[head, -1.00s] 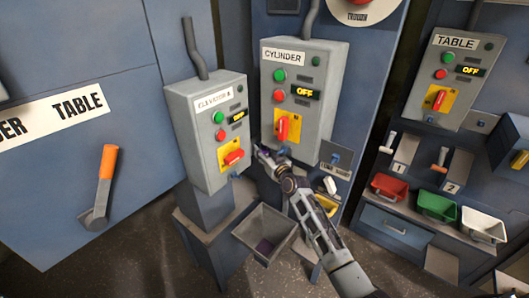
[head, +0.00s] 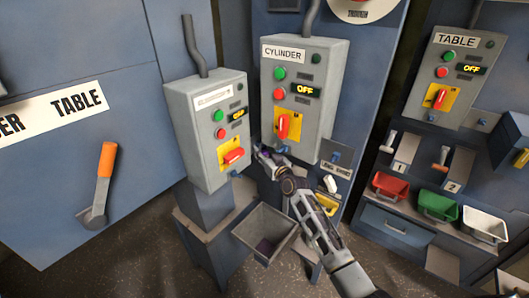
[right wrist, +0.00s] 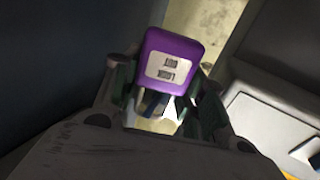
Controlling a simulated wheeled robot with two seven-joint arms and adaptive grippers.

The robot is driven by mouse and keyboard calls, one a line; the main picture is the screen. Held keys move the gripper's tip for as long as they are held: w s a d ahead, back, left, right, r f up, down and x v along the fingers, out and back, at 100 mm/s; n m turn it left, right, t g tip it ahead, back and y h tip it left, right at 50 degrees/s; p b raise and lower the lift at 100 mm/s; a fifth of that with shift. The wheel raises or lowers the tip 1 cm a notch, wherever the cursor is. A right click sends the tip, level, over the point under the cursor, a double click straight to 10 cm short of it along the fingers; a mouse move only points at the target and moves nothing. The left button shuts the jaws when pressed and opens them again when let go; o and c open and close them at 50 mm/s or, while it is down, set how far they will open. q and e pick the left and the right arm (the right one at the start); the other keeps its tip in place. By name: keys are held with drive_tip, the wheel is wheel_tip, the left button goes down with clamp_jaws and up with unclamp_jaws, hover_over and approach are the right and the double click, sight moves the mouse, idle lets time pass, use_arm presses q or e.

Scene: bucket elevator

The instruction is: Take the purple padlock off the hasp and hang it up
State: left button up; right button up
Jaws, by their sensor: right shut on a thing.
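The purple padlock (right wrist: 172,62) shows in the right wrist view, with a white label carrying dark marks on its face. My right gripper (right wrist: 165,95) is shut on it, with the fingers at its two sides. In the head view my right gripper (head: 262,155) is in front of the gap between the left grey control box (head: 190,140) and the CYLINDER box (head: 315,100), near their lower edges. The padlock is too small and covered to make out surely there. I cannot tell whether its shackle is around anything. My left gripper is not in view.
A grey open bin (head: 265,233) with something dark purple inside stands below my right arm. A small plate with a blue peg (head: 336,156) is right of the CYLINDER box. The TABLE box (head: 455,80) and red, green and white trays are at the right.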

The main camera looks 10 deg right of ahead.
drive_tip(key=shift+a+f, duration=0.3)
drive_tip(key=shift+f, duration=0.15)
drive_tip(key=o, duration=0.9)
drive_tip(key=shift+c, duration=0.2)
drive_tip(key=shift+o, duration=1.4)
drive_tip(key=shift+w+a+f, duration=0.1)
drive_tip(key=shift+w+a, duration=0.05)
drive_tip(key=shift+d+r, duration=0.25)
drive_tip(key=shift+r, duration=0.05)
drive_tip(key=shift+d, duration=0.15)
drive_tip(key=shift+s+d, duration=0.45)
drive_tip(key=shift+s, duration=0.15)
drive_tip(key=shift+s+d+f, duration=0.1)
drive_tip(key=shift+s+d, duration=0.15)
drive_tip(key=shift+s, duration=0.1)
drive_tip(key=s+d+p, duration=0.1)
drive_tip(key=s+d, duration=0.3)
drive_tip(key=s, duration=0.2)
drive_tip(key=shift+d+f, duration=0.2)
drive_tip(key=shift+d, duration=0.1)
